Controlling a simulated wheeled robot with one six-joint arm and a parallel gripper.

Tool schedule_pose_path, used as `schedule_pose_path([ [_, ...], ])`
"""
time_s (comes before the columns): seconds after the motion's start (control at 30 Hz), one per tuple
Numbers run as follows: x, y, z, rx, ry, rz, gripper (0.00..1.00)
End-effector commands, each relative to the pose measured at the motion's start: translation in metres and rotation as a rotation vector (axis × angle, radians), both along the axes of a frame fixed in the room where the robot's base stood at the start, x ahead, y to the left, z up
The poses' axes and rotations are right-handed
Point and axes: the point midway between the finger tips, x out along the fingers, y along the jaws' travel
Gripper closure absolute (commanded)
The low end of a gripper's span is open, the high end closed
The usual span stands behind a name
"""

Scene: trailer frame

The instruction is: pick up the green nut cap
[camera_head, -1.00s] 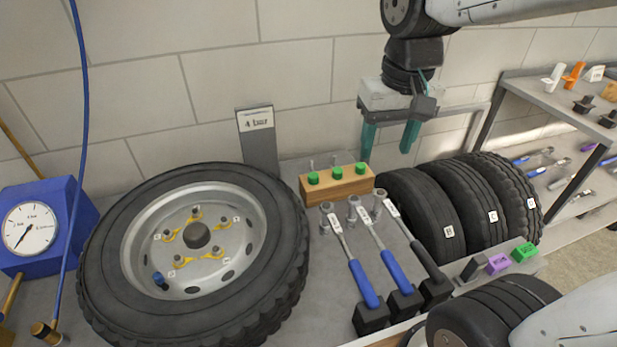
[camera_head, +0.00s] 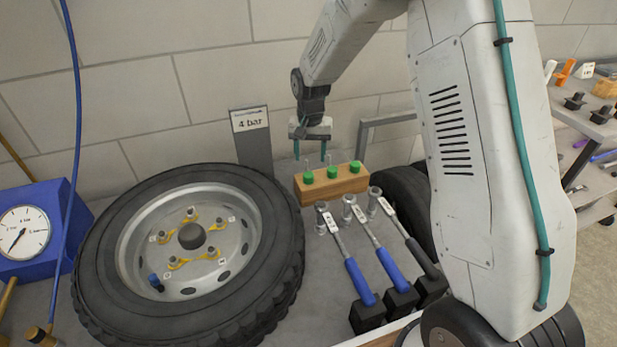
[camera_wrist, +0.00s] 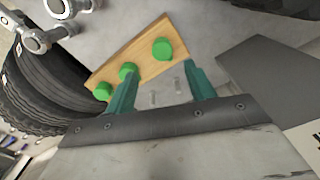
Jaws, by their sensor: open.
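Three green nut caps sit in a row on a wooden block behind the wrenches: the left cap (camera_head: 308,177), the middle cap (camera_head: 332,171) and the right cap (camera_head: 355,166). The wooden block (camera_head: 335,187) shows its front face. My gripper (camera_head: 309,150) is open and empty, pointing down behind the block near its left end. In the wrist view the teal fingers (camera_wrist: 160,92) lie apart, with one cap (camera_wrist: 162,49) beyond and between them. The other two caps, (camera_wrist: 127,71) and (camera_wrist: 103,91), lie to the left, close to the left finger. Whether a finger touches the block is unclear.
A wheel (camera_head: 130,215) lies flat on the left. A "4 bar" sign post (camera_head: 252,140) stands close to my gripper's left. Several wrenches (camera_head: 362,285) lie in front of the block. Upright tyres (camera_head: 398,190) stand right, partly hidden by my arm. A wall is behind.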

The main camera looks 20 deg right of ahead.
Motion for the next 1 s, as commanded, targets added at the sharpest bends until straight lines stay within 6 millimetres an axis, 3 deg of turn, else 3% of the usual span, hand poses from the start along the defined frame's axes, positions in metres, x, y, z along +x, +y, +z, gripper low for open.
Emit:
schedule_pose_path([
  [0.57, -0.002, 0.005, -0.07, -0.002, 0.004, -0.001, 0.46],
  [0.83, -0.001, 0.005, -0.074, -0.002, 0.0, 0.0, 0.46],
  [1.0, -0.001, 0.005, -0.074, -0.002, 0.001, 0.0, 0.91],
])
